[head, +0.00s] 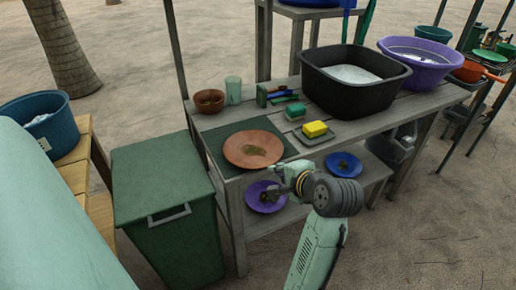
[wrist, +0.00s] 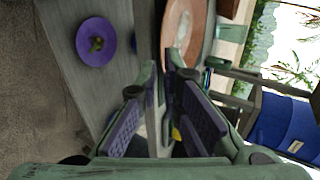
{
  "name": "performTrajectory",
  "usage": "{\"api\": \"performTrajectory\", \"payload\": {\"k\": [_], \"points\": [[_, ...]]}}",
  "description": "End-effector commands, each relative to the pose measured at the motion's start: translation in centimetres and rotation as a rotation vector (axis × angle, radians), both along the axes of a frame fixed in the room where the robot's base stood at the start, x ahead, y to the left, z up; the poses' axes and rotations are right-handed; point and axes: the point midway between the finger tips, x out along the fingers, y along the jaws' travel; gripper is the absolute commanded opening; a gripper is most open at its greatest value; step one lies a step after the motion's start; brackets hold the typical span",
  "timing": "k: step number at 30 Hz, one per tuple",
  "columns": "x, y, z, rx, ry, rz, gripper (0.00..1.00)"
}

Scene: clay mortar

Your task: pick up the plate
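A terracotta plate (head: 240,149) with a brown smear lies on a dark green ribbed mat (head: 214,138) on the table top; it shows partly in the wrist view (wrist: 199,35). A purple plate (head: 256,203) with brown residue lies on the lower shelf; it shows whole in the wrist view (wrist: 84,46). A blue plate (head: 336,158) with residue also lies on that shelf, to the right. My gripper (head: 281,181) is at the table's front edge, near the terracotta plate's front right side. In the wrist view its fingers (wrist: 163,76) are apart with nothing between them.
A yellow sponge (head: 314,128) on a dark tray, a black basin (head: 365,92) and a purple basin (head: 424,73) stand to the right. A brown bowl (head: 209,103) and a glass (head: 233,88) stand behind the mat. A green bin (head: 163,185) stands left of the table.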

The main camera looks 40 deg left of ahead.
Motion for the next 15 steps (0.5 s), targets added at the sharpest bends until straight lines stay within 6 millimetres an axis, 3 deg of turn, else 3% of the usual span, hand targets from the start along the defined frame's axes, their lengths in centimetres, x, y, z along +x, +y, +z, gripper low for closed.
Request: {"api": "performTrajectory", "payload": {"k": [15], "points": [[2.3,4.9,-3.1,-0.001,-0.001,0.002,0.07]]}}
